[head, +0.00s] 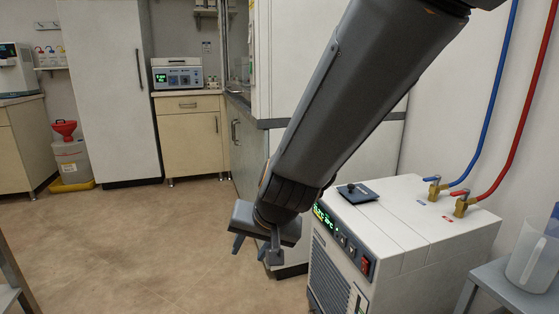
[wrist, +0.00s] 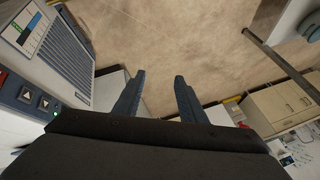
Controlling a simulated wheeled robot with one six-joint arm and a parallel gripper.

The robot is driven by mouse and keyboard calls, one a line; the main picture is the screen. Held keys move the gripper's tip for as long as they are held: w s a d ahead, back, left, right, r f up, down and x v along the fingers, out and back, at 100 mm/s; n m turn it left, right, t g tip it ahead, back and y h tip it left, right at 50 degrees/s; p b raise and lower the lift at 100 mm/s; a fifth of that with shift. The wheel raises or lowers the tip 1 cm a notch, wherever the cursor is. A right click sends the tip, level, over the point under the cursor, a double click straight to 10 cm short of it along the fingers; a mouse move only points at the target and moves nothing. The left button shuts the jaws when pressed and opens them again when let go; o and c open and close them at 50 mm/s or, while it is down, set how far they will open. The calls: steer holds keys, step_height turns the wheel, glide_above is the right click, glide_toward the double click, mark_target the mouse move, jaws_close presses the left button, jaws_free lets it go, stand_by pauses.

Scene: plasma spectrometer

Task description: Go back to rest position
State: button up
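My gripper (head: 255,248) hangs at the end of my dark grey arm in the head view, just left of the white chiller unit's front. In the wrist view its two fingers (wrist: 159,95) stand apart with only floor between them. It holds nothing. The white chiller (head: 409,240) has a lit green display, a red switch and a small dark cap on its top. Its panel and vent grille also show at the left of the wrist view (wrist: 62,50). My arm hides part of the cabinet behind it.
Blue and red hoses (head: 531,96) rise from brass valves on the chiller. A grey side table (head: 515,294) with a clear jug (head: 532,258) stands at the right. A wooden cabinet (head: 190,135) and a tall white cupboard (head: 110,85) stand at the back.

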steer(key=s+d+r+n+g+h+p, duration=0.1)
steer(key=s+d+n+g+h, duration=0.15)
steer(key=s+d, duration=0.55)
steer(key=s+d+r+n+g+h, duration=0.1)
steer(key=s+d+r+n+g, duration=0.15)
steer(key=s+d, duration=0.6)
steer(key=s+d+r+m+p, duration=0.1)
steer(key=d+r+m+p, duration=0.1)
steer(key=d+r+p, duration=0.2)
steer(key=s+d+r+m+p, duration=0.1)
steer(key=d+r+p, duration=0.4)
steer(key=r+p, duration=0.5)
steer(key=shift+s+d+m+p, duration=0.25)
steer(key=shift+m+p, duration=0.55)
steer(key=shift+p, duration=3.1)
steer(key=shift+r, duration=0.1)
